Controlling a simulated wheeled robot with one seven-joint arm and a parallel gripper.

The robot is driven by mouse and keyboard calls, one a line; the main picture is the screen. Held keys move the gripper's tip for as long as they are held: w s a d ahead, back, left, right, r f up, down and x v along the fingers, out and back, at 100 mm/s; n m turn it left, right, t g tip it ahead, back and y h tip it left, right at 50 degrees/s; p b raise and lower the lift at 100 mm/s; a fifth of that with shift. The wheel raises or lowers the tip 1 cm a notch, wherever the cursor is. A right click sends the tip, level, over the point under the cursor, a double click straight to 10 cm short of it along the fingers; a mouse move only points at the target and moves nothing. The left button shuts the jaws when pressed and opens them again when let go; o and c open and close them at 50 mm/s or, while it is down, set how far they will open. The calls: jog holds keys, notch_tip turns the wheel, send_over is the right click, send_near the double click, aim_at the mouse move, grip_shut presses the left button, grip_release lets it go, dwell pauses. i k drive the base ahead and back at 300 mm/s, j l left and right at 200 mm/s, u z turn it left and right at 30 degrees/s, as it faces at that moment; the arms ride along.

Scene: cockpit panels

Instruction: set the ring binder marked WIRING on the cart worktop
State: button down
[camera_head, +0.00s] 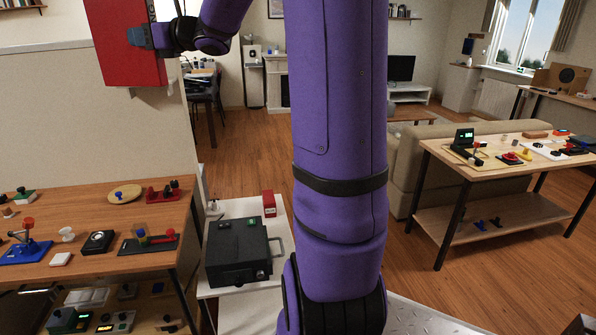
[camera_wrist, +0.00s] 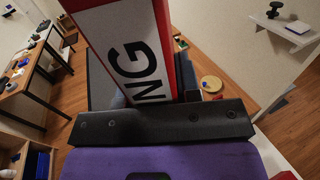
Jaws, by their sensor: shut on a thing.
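The ring binder (camera_head: 125,55) is red and is held up high at the upper left of the head view, above the left table. In the wrist view the binder (camera_wrist: 128,45) shows a white spine label with the black letters "NG"; the rest of its word is out of sight. My gripper (camera_head: 143,37) is shut on the binder. The cart worktop (camera_head: 238,207) is white and stands low in the middle of the head view, below and to the right of the binder. My purple arm partly hides its right side.
A black case (camera_head: 238,250) with a handle covers much of the cart worktop. A small red box (camera_head: 269,203) stands near its back right. A wooden table (camera_head: 105,215) with several panel parts is at left, another table (camera_head: 510,165) at right. A beige partition stands behind the left table.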

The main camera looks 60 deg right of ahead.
aim_at(245, 214)
jog(key=i+z, duration=0.1)
jog(key=z, duration=0.4)
jog(key=i+z, duration=0.15)
jog(key=z, duration=0.35)
jog(key=i+j+z, duration=0.1)
jog(key=z, duration=0.4)
jog(key=i+j, duration=0.35)
jog(key=i+j+z, duration=0.1)
jog(key=i+j, duration=0.2)
jog(key=j, duration=0.2)
